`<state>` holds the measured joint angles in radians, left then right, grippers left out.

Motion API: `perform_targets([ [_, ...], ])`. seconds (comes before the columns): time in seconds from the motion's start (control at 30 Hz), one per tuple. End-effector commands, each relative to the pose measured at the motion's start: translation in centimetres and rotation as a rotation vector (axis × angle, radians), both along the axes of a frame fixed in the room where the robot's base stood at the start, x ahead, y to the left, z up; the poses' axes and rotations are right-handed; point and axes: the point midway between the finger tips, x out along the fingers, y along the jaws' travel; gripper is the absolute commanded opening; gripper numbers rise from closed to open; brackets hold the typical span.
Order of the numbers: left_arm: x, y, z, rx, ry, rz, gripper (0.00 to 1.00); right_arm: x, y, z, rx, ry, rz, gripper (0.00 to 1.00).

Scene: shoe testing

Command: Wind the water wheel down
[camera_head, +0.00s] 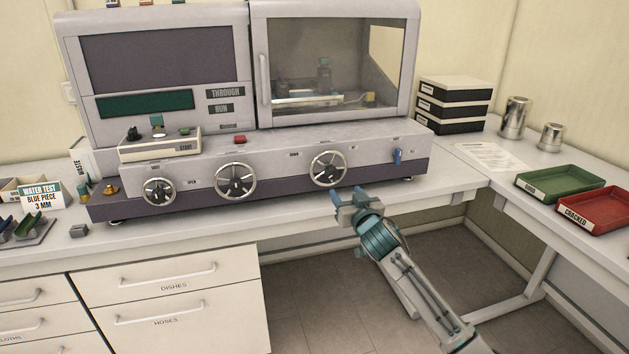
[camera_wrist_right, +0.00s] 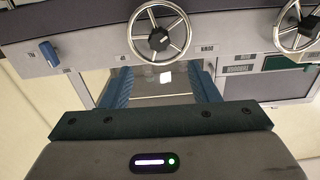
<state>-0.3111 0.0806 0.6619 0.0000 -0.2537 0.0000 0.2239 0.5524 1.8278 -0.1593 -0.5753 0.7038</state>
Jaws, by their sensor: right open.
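Three spoked hand wheels sit on the machine's front panel: a left one (camera_head: 159,191), a middle one (camera_head: 235,181) and a right one (camera_head: 328,169). In the right wrist view the right wheel (camera_wrist_right: 160,38) is beyond my open fingers (camera_wrist_right: 163,88), and the middle wheel (camera_wrist_right: 305,28) is partly cut off at the edge. My left gripper is not in view.
A blue tap (camera_head: 397,157) is right of the wheels. The machine (camera_head: 165,55) has a glass-doored chamber (camera_head: 345,65). A green tray (camera_head: 560,180) and a red tray (camera_head: 600,210) lie on the right counter. A water test sign (camera_head: 41,196) stands left. The counter edge runs below the panel.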

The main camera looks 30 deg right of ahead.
Motion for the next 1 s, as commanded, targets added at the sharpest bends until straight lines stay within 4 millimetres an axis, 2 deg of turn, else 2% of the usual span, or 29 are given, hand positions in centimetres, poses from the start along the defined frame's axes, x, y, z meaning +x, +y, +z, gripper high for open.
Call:
perform_targets([
  [0.17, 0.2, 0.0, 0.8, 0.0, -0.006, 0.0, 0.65, 1.9, -0.5, 0.4, 0.004, -0.002, -0.001, 0.55],
  [0.4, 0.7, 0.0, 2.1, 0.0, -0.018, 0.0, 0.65, 6.2, -1.5, 0.4, 0.003, -0.001, -0.001, 0.55],
  [0.6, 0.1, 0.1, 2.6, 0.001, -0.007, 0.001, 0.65, 8.9, -2.1, 0.2, 0.001, 0.001, 0.0, 0.55],
  [0.8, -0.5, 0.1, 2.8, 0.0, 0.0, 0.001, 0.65, 10.1, -2.4, 0.1, 0.0, 0.001, 0.001, 0.55],
  [1.0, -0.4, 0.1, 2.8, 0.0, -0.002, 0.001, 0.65, 10.3, -2.4, 0.0, -0.001, 0.001, 0.001, 0.55],
])
